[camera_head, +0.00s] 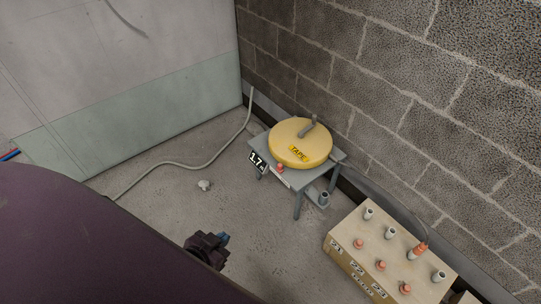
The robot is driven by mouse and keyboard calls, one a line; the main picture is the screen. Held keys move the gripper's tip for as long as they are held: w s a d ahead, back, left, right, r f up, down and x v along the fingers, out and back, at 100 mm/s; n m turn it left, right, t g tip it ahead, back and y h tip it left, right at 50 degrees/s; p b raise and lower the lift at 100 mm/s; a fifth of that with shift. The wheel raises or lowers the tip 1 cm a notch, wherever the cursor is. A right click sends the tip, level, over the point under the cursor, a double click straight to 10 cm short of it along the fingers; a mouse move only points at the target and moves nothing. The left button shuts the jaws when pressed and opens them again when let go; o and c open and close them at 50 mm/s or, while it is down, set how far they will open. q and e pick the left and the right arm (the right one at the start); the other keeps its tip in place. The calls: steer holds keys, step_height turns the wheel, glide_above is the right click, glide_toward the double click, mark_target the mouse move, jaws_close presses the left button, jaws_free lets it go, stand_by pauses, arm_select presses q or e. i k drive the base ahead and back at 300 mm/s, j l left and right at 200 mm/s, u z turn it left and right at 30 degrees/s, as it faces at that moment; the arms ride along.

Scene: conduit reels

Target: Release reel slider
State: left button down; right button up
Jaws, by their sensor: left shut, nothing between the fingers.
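A yellow round reel (290,147) marked TAPE, with a grey handle (308,127) on top, sits on a small grey stand (310,176) against the brick wall. I cannot tell for sure whether this knob is the slider. My right gripper is not in view.
A tan box (349,266) with several white and red fittings stands at the lower right. A pale hose (190,164) runs across the floor at left. A small white object (204,185) lies on the floor. Bare floor separates my left gripper from the stand.

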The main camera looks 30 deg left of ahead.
mark_target(279, 168)
steer(key=i+j, duration=0.1)
steer(key=j, duration=0.3)
steer(key=i+j, duration=0.1)
steer(key=j, duration=0.25)
steer(key=i+j, duration=0.1)
steer(key=j, duration=0.3)
steer(key=i+j, duration=0.15)
steer(key=j, duration=0.25)
steer(key=i+j, duration=0.1)
steer(key=j, duration=0.25)
steer(key=i+l, duration=0.25)
steer(key=l, duration=0.3)
steer(key=z, duration=0.05)
